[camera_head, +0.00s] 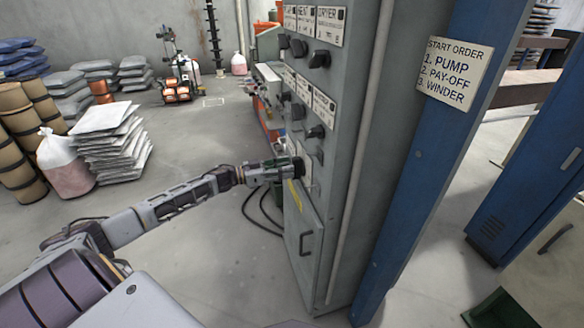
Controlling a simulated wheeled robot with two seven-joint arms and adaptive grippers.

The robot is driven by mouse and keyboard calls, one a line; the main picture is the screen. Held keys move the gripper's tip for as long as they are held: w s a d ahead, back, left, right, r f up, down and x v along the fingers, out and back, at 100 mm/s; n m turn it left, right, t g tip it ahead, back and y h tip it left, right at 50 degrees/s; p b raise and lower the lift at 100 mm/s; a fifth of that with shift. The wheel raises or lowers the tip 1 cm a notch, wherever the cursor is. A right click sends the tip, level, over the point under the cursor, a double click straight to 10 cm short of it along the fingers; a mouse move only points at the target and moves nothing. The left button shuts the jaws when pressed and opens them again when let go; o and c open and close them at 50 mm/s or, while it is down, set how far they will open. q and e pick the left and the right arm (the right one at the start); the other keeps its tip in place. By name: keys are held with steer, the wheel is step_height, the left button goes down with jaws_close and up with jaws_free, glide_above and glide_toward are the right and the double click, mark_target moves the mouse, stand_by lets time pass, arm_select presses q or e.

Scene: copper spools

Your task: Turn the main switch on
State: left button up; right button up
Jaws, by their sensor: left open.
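A tall grey control cabinet (385,150) stands right of centre. Its front carries several dark rotary knobs, such as an upper knob (320,59) and a lower knob (316,132), under white label plates (324,108). I cannot read which one is the main switch. My left arm reaches in from the left, and my left gripper (297,167) is at the cabinet front, below the lower knobs. Its fingers are open around or right beside a dark part there; the gripper hides most of that spot, so contact is unclear. My right gripper is not in view.
A lower cabinet door with a handle (306,243) is below my gripper. A sign (455,72) on a blue post lists pump, pay-off, winder. Stacked sacks (108,140) and brown rolls (20,135) stand at left. The floor before the cabinet is mostly clear, with black cables (262,212).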

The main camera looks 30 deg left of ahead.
mark_target(297, 168)
arm_select(q)
steer(key=shift+x, duration=1.45)
jaws_close()
